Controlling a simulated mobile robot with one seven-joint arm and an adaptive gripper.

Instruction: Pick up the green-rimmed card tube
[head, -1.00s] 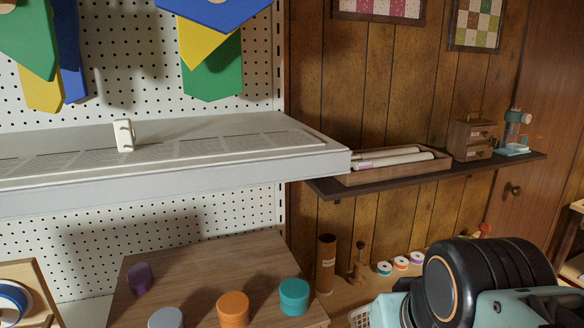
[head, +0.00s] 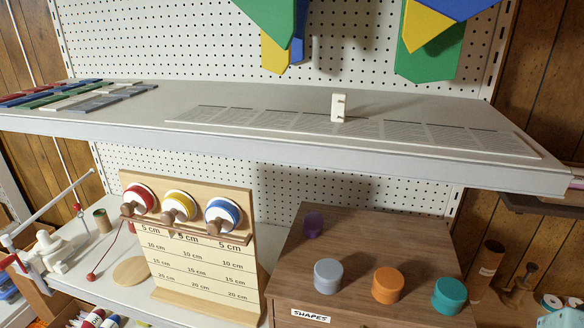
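A short, upright card tube (head: 103,221) stands on the white lower shelf at the left in the head view. It is tan-brown with a dark, perhaps greenish, rim; it is too small to be sure. A taller brown card tube (head: 487,264) with a pale label stands at the lower right, beside the wooden cabinet; I see no clear green on its rim. My gripper is not in view.
A wooden measuring board (head: 200,262) with red, yellow and blue reels stands right of the short tube. A thin red-tipped rod (head: 104,257) and a white device (head: 48,246) are near it. A shelf (head: 300,150) overhangs. A cabinet (head: 345,240) holds coloured cylinders.

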